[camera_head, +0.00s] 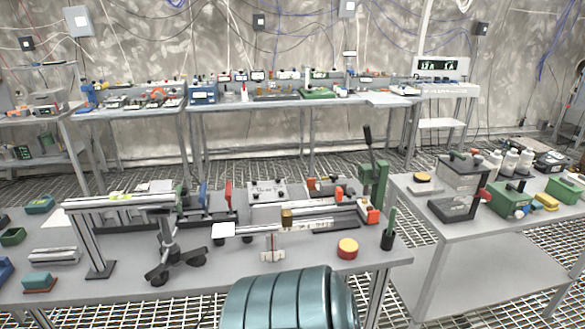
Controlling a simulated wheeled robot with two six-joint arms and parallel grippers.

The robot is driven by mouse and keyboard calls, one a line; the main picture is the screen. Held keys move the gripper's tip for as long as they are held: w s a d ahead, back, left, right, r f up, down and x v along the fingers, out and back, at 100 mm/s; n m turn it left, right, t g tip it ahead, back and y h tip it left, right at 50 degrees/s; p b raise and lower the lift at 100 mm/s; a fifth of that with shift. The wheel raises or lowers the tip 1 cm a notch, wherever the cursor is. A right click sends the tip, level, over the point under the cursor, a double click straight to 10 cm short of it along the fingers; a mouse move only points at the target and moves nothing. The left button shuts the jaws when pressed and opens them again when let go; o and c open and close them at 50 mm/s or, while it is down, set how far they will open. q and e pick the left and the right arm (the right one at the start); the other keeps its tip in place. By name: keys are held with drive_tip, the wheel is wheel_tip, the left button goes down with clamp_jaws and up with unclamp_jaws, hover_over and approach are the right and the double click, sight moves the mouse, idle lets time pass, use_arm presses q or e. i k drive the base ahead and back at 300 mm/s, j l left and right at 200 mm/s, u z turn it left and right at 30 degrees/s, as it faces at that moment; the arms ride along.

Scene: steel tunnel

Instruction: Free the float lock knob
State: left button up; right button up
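I cannot tell which part is the float lock knob. On the near bench (375,271), a long silver rail assembly (330,222) carries a brass-coloured block (287,218) and an orange-red end piece (372,215). A green lever press (374,180) with a black handle stands at its right end. A dark stand with spread, dark-ended feet (168,252) is left of the rail. A round red and yellow button-like piece (347,248) sits in front of the rail. Neither gripper is in view.
A teal ribbed cylinder (278,302) fills the lower middle and hides part of the bench front. A right-hand bench (428,224) holds a grey box-like fixture, a green case (509,199) and bottles. A dark cup with a green handle (388,237) stands near the bench's right edge.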

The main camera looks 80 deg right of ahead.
sight(478, 160)
drive_tip(key=z, duration=3.85)
drive_tip(key=i+l+u, duration=0.1)
drive_tip(key=l, duration=0.2)
drive_tip(key=i+l, duration=0.2)
drive_tip(key=l+u, duration=0.05)
drive_tip(key=l, duration=0.05)
